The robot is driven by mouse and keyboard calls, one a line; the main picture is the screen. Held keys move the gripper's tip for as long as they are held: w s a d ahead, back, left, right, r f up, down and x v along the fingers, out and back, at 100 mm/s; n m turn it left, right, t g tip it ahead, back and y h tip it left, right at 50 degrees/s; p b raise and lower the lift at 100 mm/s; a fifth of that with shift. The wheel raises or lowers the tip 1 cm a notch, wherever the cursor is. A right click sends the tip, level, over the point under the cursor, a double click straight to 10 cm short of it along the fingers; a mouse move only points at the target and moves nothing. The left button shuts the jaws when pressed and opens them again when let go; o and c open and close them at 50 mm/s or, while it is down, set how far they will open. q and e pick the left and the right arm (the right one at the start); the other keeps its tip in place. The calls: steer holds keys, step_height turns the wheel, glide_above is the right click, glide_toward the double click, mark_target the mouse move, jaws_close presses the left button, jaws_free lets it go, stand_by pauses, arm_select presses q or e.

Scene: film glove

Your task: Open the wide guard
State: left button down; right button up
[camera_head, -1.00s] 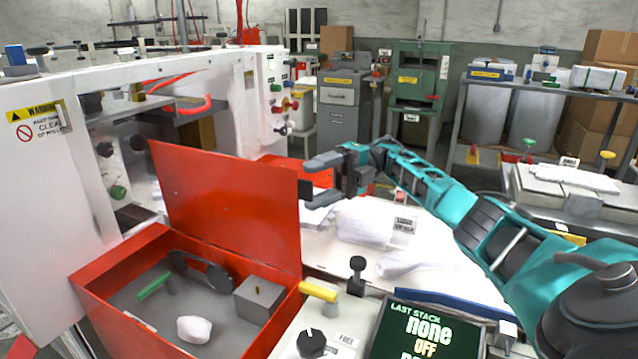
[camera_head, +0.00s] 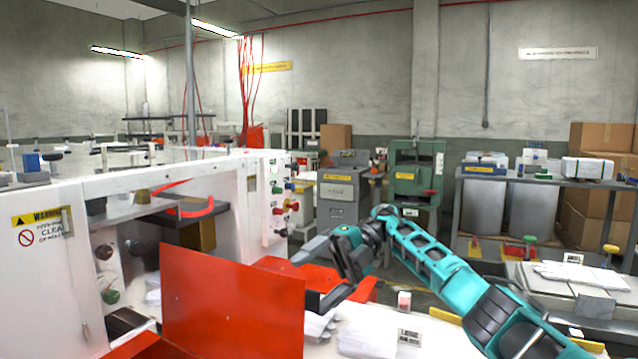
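No part in view is labelled as the wide guard. A red upright panel (camera_head: 232,305) stands at lower left, its bottom cut off by the picture edge. Another red flat part (camera_head: 278,264) lies behind my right gripper and is partly hidden by it. My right gripper (camera_head: 318,277) points left, its two dark fingers apart, with nothing seen held between them. It is just right of the upright panel's top corner; I cannot tell whether it touches either red part. My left gripper is not in view.
A white machine housing (camera_head: 60,280) with a warning label and knobs is at left. White gloves (camera_head: 365,332) lie on the table below my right arm. A grey cabinet (camera_head: 338,200) and a green machine (camera_head: 418,165) stand behind. A shelf with boxes is at right.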

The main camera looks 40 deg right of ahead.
steer(key=r+y, duration=0.1)
steer(key=r, duration=0.4)
steer(key=s+r+n+y, duration=0.1)
steer(key=r, duration=0.4)
steer(key=s+a+r+n+y+p, duration=0.1)
steer(key=r, duration=0.4)
steer(key=shift+r+y, duration=0.3)
steer(key=shift+y, duration=0.1)
steer(key=shift+c, duration=0.7)
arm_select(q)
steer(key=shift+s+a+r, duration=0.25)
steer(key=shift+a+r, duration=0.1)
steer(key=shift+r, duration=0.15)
arm_select(e)
steer(key=shift+w+r, duration=0.25)
steer(key=shift+r, duration=0.55)
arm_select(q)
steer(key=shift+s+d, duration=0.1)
